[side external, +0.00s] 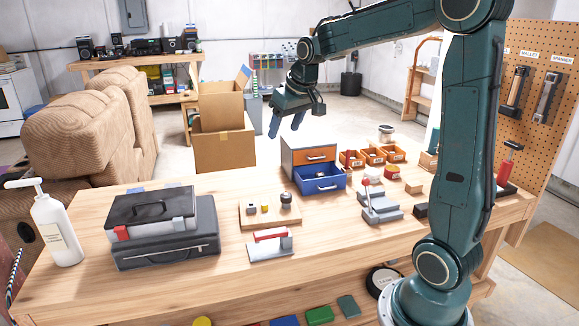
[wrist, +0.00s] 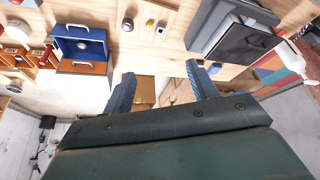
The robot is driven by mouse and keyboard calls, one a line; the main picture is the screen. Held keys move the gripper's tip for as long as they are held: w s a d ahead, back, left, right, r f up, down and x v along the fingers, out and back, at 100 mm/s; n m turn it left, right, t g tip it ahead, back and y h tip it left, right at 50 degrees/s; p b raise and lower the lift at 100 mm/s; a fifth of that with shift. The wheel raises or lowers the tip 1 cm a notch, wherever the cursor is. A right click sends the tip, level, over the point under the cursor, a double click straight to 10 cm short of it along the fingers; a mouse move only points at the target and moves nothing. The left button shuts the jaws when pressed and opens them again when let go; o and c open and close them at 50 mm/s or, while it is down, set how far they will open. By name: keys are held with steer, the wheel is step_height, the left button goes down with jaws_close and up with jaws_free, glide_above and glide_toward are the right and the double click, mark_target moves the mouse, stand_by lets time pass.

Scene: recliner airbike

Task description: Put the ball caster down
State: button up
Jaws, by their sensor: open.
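My gripper (side external: 286,124) is open and empty, raised well above the bench behind the drawer unit; its two blue fingers (wrist: 160,72) are spread apart in the wrist view. A wooden board (side external: 262,222) on the bench carries a small grey-white piece (side external: 250,205), a yellow piece (side external: 265,209) and a dark round-topped piece (side external: 286,198). A small pale item (side external: 320,176) lies in the open blue drawer (side external: 322,187); it also shows in the wrist view (wrist: 82,45). I cannot tell for sure which small piece is the ball caster.
The drawer unit has a shut orange drawer (side external: 316,155). Black cases (side external: 165,245) and a pump bottle (side external: 55,228) stand left. A red-topped metal fixture (side external: 271,246) stands before the board. Orange bins (side external: 373,156) and a grey fixture (side external: 380,207) are right. Cardboard boxes (side external: 222,150) stand behind.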

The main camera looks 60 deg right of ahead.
steer(key=s+a+r+n, duration=0.2)
steer(key=s+a, duration=0.7)
steer(key=a, duration=0.2)
steer(key=s+a+f+y, duration=0.1)
steer(key=s+a, duration=0.2)
steer(key=s, duration=0.3)
steer(key=s+a+f+n+t, duration=0.1)
steer(key=s+a+f, duration=0.1)
steer(key=s+a, duration=0.2)
steer(key=s, duration=0.3)
steer(key=shift+a+n+y, duration=0.25)
steer(key=shift+n+y, duration=0.05)
steer(key=shift+y, duration=0.1)
steer(key=shift+f, duration=0.1)
